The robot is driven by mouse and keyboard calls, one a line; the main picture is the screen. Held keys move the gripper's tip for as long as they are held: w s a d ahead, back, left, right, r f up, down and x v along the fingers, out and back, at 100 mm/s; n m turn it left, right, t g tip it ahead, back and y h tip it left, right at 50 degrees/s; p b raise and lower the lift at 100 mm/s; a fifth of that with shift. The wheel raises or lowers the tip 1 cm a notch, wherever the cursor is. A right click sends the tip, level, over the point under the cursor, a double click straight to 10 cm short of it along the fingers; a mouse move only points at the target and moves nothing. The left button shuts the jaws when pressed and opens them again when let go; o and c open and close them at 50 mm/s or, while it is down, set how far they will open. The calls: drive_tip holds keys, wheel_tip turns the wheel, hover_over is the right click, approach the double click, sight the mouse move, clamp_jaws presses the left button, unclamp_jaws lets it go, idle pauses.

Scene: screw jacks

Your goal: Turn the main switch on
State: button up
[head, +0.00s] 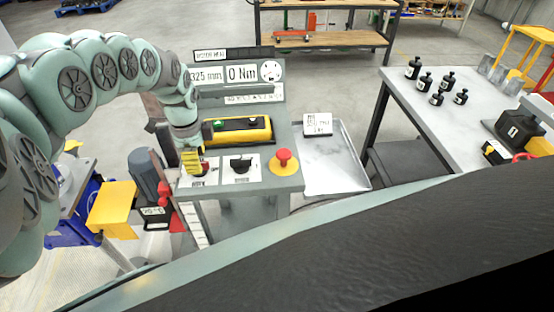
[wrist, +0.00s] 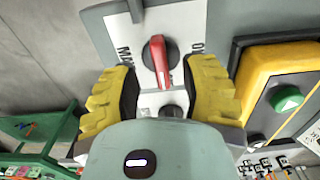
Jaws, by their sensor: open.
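The main switch is a red rotary handle (wrist: 158,60) on a white lettered plate (wrist: 185,25) of the grey console. In the wrist view the handle points down the picture, slightly right. My gripper (wrist: 160,75) is open, its yellow-and-black fingers on either side of the handle, with gaps visible on both sides. I cannot tell how far its tips are above the plate. In the head view my gripper (head: 193,164) is over the console's front left corner and hides most of the switch.
Beside it on the console (head: 262,184) are a black knob (head: 240,166), a red mushroom button (head: 283,160) and a yellow box (head: 258,131) with a green button. A metal tray (head: 340,180) lies right. A motor (head: 146,172) stands left. A table (head: 410,115) carries several black items.

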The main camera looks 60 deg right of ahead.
drive_tip(key=shift+f, duration=1)
drive_tip(key=shift+o, duration=0.4)
clamp_jaws()
